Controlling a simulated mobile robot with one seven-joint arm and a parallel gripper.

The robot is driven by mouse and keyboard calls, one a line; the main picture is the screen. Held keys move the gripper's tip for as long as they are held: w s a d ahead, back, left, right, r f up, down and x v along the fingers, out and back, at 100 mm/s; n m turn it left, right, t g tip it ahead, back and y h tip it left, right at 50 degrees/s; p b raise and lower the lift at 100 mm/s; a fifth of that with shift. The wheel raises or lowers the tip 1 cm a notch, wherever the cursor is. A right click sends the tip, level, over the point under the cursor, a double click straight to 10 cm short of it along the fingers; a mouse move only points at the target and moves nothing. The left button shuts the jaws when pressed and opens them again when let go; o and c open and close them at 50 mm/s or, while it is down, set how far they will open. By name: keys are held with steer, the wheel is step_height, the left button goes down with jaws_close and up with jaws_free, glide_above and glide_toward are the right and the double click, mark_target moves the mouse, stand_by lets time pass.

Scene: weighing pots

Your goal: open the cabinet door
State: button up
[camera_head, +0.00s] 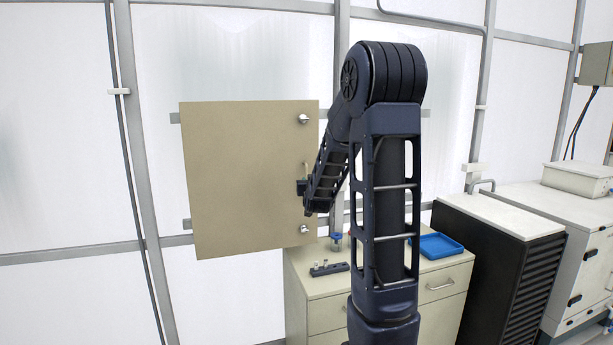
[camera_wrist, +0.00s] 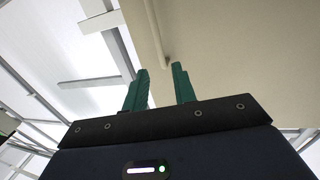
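The cabinet door (camera_head: 240,175) is a flat beige panel at the left in the head view, in front of the white wall. I see no gap or interior; it looks shut. A pale vertical handle (camera_head: 307,170) is near its right edge, between two round silver fittings. In the wrist view the handle (camera_wrist: 156,32) is a pale bar on the beige door (camera_wrist: 225,50). My gripper (camera_wrist: 160,70) has two green fingers apart, with the handle's lower end just beyond and between their tips. I see no contact. In the head view my arm partly hides the gripper.
Below the door is a beige drawer unit (camera_head: 448,284) with a blue tray (camera_head: 437,246) and a dark rack (camera_head: 329,268) on top. A black ribbed unit (camera_head: 505,265) and white machines stand at the right. The space left of the door looks clear.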

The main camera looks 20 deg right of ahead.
steer(key=w, duration=0.3)
steer(key=w+d, duration=0.1)
steer(key=w, duration=0.3)
steer(key=w+d, duration=0.1)
steer(key=w, duration=0.2)
steer(key=shift+w, duration=0.2)
jaws_close()
